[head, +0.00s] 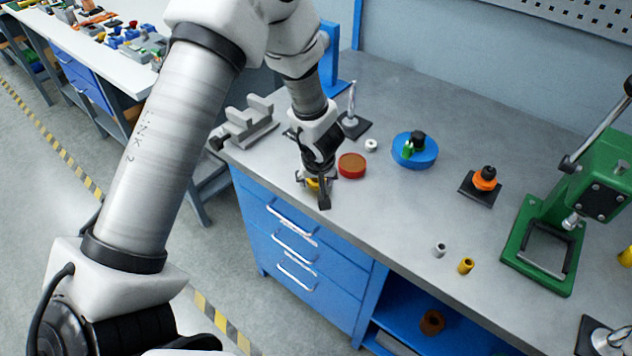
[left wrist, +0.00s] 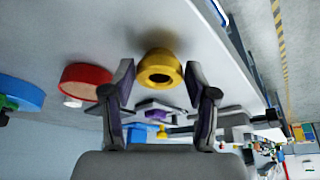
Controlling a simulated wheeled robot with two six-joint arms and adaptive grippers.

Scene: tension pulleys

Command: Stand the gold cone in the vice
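The gold cone shows in the left wrist view (left wrist: 159,67) as a yellow round body with a dark hole in the end facing the camera. In the head view it is mostly hidden behind my left gripper (head: 318,190), near the table's front edge. My left gripper is open, its two fingertips (left wrist: 158,76) on either side of the cone with gaps visible; I cannot tell whether either touches. The grey vice (head: 250,121) stands at the table's left end, its jaws apart and nothing seen between them. My right gripper is not in view.
A red disc (head: 351,166) lies just right of my left gripper. Behind are a rod stand (head: 352,122) and white ring (head: 371,145). Further right are a blue disc (head: 426,157), orange pulley (head: 485,179) and green press (head: 545,240). Small grey (head: 440,250) and gold (head: 466,266) cylinders stand near the front edge.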

